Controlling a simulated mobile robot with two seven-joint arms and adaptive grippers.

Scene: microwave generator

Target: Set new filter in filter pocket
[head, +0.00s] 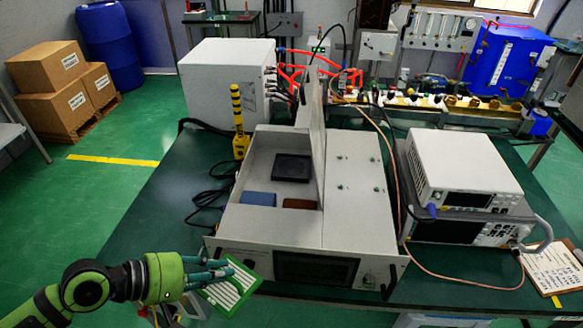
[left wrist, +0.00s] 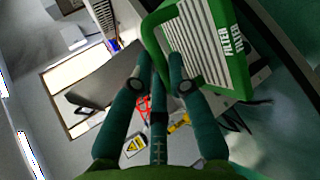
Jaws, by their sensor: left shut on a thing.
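The new filter (head: 232,290) is a flat white slatted panel in a green frame with a green handle. My left gripper (head: 222,271) is shut on it and holds it tilted at the front left of the open generator case (head: 272,230). In the left wrist view the filter (left wrist: 205,45), lettered FILTER, has its green handle between my fingers (left wrist: 160,72). Inside the case's open left bay lies a black square part (head: 292,167), perhaps the filter pocket; I cannot tell for sure. My right gripper is not in view.
A raised grey lid panel (head: 318,130) stands upright along the bay's right side. A blue block (head: 258,199) and a brown block (head: 300,204) lie in the bay's front. A yellow-black post (head: 238,120) and cables stand left; stacked instruments (head: 462,175) stand right.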

